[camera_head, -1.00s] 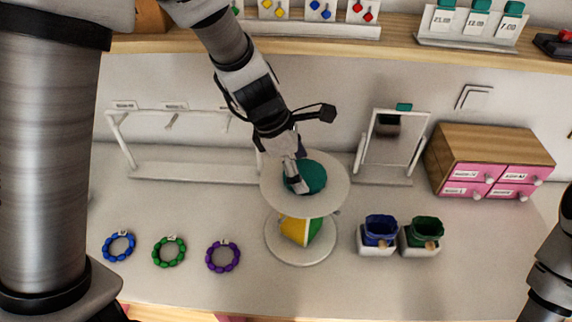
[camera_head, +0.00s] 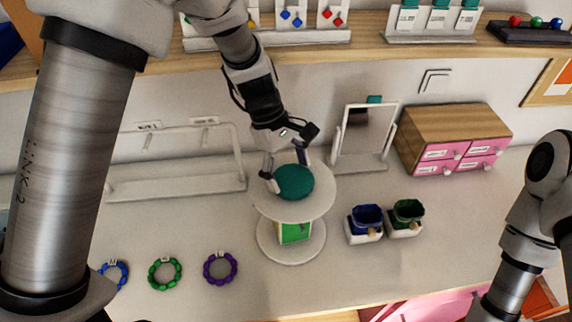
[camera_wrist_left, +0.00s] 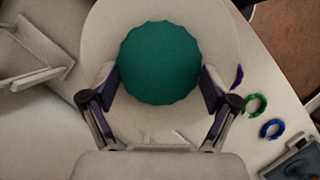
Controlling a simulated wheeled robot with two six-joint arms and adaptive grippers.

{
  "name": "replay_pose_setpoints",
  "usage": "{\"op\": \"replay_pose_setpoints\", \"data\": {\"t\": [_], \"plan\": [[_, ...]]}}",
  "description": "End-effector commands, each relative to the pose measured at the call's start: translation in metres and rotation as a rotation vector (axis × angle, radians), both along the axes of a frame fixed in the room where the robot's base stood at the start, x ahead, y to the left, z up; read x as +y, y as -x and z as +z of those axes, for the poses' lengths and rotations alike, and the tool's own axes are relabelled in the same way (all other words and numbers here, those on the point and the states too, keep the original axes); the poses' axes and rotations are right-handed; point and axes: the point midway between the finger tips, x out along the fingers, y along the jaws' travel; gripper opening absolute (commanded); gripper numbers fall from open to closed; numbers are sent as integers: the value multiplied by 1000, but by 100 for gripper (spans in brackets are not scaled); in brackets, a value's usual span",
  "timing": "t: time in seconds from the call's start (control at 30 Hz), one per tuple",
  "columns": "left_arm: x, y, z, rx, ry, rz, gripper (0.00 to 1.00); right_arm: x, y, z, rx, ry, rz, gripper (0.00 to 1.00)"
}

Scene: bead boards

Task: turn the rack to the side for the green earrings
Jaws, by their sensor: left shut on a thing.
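The rack has a pale round top plate (camera_head: 318,204), a scalloped teal knob (camera_head: 297,185) on it and a round base (camera_head: 291,251). Below the plate, a green side panel (camera_head: 295,232) faces the front. No earrings can be made out on it. My left gripper (camera_head: 288,172) is shut on the knob, one finger on each side. The wrist view shows the fingers of my left gripper (camera_wrist_left: 162,82) against the knob (camera_wrist_left: 160,60) above the plate (camera_wrist_left: 105,28). My right arm is at the right edge, but its gripper is out of view.
Blue (camera_head: 366,220) and dark green (camera_head: 406,214) pots stand right of the rack. Blue (camera_head: 116,285), green (camera_head: 165,288) and purple (camera_head: 234,268) bead rings lie front left. A mirror (camera_head: 365,135), a pink-drawer cabinet (camera_head: 455,115) and a white stand (camera_head: 170,188) are behind.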

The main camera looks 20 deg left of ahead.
Motion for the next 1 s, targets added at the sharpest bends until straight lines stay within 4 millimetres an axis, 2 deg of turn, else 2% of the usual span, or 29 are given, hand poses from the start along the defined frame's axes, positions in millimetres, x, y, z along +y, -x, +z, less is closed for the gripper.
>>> {"op": "replay_pose_setpoints", "data": {"t": [0.03,0.3,0.77,0.8,0.83,1.0], "plan": [[0,7,-7,25,-3,-28,24,0,0,2,0,0,0,40],[0,6,-8,24,-3,-118,24,0,0,6,0,0,0,40],[-1,6,-9,23,-3,-135,25,0,0,7,0,0,0,40],[-1,6,-9,23,-3,-135,91,0,0,7,0,0,0,40],[-1,6,-9,23,-3,-134,100,0,0,7,0,0,0,40],[0,5,-8,19,-2,-133,100,0,0,7,0,0,0,40]]}}
